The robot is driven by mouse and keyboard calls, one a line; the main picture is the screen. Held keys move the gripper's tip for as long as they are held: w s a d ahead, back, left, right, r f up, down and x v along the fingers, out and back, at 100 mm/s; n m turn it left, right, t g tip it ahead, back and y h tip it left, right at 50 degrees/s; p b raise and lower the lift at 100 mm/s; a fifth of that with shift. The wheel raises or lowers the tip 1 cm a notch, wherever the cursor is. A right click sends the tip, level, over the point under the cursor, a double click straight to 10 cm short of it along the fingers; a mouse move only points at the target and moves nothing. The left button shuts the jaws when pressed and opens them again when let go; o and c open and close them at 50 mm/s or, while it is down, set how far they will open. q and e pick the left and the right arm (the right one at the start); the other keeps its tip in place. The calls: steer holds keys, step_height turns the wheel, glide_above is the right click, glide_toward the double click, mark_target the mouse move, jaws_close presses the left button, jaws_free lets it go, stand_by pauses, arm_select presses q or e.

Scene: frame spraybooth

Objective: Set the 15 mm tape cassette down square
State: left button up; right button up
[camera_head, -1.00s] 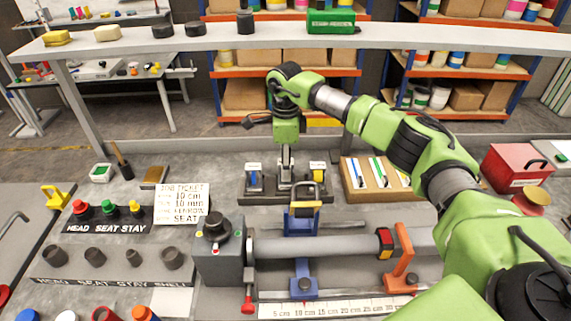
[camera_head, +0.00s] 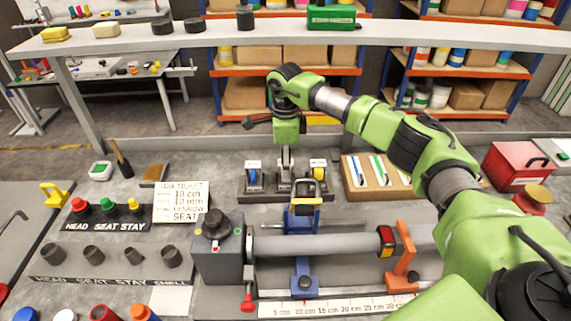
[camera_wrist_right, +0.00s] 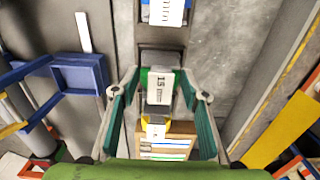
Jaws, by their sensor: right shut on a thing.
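The 15 mm tape cassette (camera_wrist_right: 160,88) has a white label and green edges in the right wrist view. My right gripper (camera_wrist_right: 162,100) is shut on it, one finger on each side. In the head view my right gripper (camera_head: 286,160) points down at the middle of the dark cassette rack (camera_head: 285,196). The gripper largely hides the cassette there, and whether its base touches the rack is unclear. A blue cassette (camera_head: 253,174) stands to the left and a yellow cassette (camera_head: 318,170) to the right. My left gripper is not in view.
A yellow-handled blue clamp (camera_head: 304,210) and a long grey tube (camera_head: 315,246) lie in front of the rack. A wooden tray (camera_head: 375,184) with coloured strips is to the right. A job ticket (camera_head: 181,201) and a red box (camera_head: 518,166) stand farther out.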

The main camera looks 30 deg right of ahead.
steer(key=shift+f, duration=0.25)
stand_by(0.7)
steer(key=o, duration=1.2)
steer(key=shift+o, duration=0.2)
steer(key=o, duration=0.5)
steer(key=shift+c, duration=0.2)
steer(key=shift+r, duration=0.1)
steer(key=shift+r+p, duration=1.65)
steer(key=shift+r, duration=1.25)
